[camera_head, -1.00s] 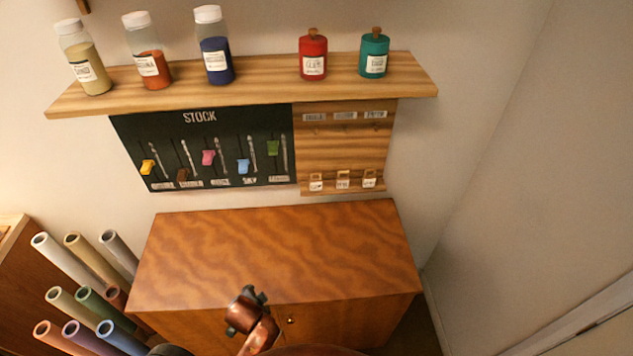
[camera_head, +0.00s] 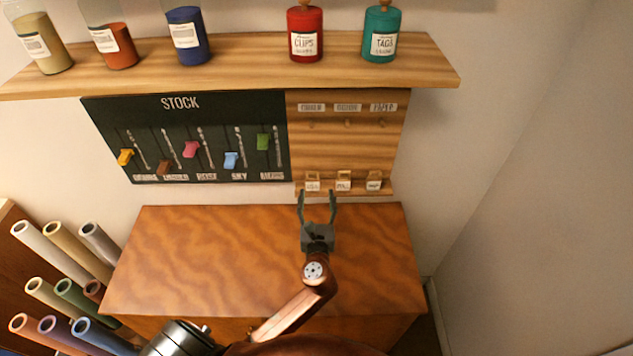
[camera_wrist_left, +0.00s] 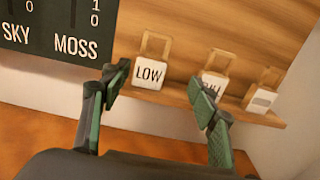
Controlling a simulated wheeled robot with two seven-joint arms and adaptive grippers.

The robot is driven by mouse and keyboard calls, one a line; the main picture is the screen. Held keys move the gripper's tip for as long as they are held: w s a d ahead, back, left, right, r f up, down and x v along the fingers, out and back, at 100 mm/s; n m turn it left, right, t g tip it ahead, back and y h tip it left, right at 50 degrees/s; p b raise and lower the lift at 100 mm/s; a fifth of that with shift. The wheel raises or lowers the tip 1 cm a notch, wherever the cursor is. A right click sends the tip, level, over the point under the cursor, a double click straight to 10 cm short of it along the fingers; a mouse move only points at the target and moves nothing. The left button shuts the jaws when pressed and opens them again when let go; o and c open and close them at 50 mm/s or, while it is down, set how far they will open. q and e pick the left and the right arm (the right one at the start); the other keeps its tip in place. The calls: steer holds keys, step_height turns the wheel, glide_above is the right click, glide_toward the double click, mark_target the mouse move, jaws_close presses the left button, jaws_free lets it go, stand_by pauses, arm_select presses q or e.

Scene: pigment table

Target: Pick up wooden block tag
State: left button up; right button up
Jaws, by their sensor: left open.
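Three small tags with white faces and wooden loop tops stand on the ledge of the wooden board. In the head view they are the left tag (camera_head: 312,186), the middle tag (camera_head: 343,185) and the right tag (camera_head: 374,184). In the left wrist view the left tag reads LOW (camera_wrist_left: 150,74). The middle tag (camera_wrist_left: 216,80) is partly hidden by a finger, and the right tag (camera_wrist_left: 262,98) has unreadable print. My left gripper (camera_head: 317,196) is open and empty, pointing at the ledge. In the wrist view its fingertips (camera_wrist_left: 160,86) frame the LOW tag's lower right, seemingly short of it.
The wooden board (camera_head: 345,150) has pegs and labels above the ledge. The STOCK board (camera_head: 185,120) with coloured sliders hangs to its left. A shelf (camera_head: 250,55) with bottles and jars is above. The cabinet top (camera_head: 200,260) below is clear; rolled tubes (camera_head: 60,290) stand left.

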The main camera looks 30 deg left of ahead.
mark_target(312, 183)
arm_select(q)
steer(key=shift+w+a+r, duration=0.2)
steer(key=shift+w+a, duration=0.8)
steer(key=shift+a, duration=0.1)
steer(key=x, duration=0.3)
steer(key=shift+w+a, duration=0.1)
steer(key=shift+a, duration=0.25)
steer(key=shift+w+a, duration=0.15)
steer(key=shift+w, duration=0.05)
steer(key=c, duration=1.1)
steer(key=shift+o, duration=0.2)
arm_select(e)
steer(key=shift+s, duration=0.75)
arm_select(q)
steer(key=shift+r, duration=0.1)
arm_select(e)
steer(key=shift+r, duration=0.1)
